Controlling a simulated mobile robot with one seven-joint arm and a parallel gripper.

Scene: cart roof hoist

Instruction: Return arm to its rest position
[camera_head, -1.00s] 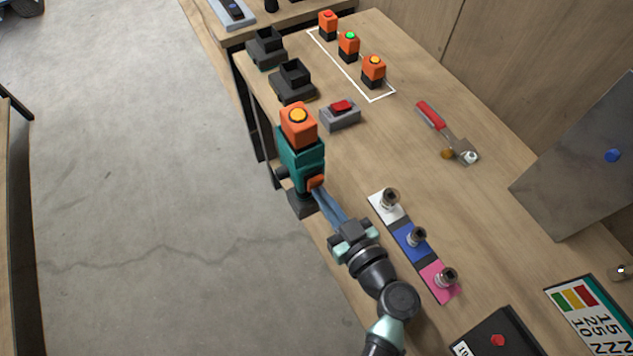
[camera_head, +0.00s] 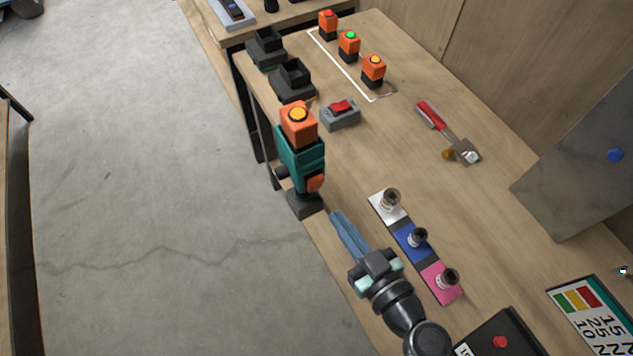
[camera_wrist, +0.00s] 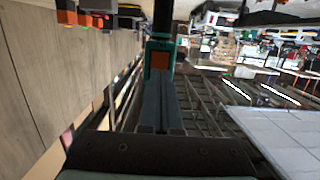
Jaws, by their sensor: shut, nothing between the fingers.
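My gripper (camera_head: 340,222) is shut and empty, with its long blue-grey fingers together. It is in the head view above the front edge of the workbench, pointing toward the teal device. The teal device (camera_head: 300,160) stands upright on a dark base at the bench's front edge, with an orange block and a yellow button on top. A gap shows between the fingertips and this device. In the wrist view my gripper's fingers (camera_wrist: 160,100) lie side by side below the teal device (camera_wrist: 160,50).
Three sockets on a white, blue and pink strip (camera_head: 408,235) lie right of my gripper. A black box (camera_head: 500,335) is near the lower right. A red-handled tool (camera_head: 440,125), a red switch (camera_head: 340,112) and two black holders (camera_head: 290,80) are farther back. The floor at left is clear.

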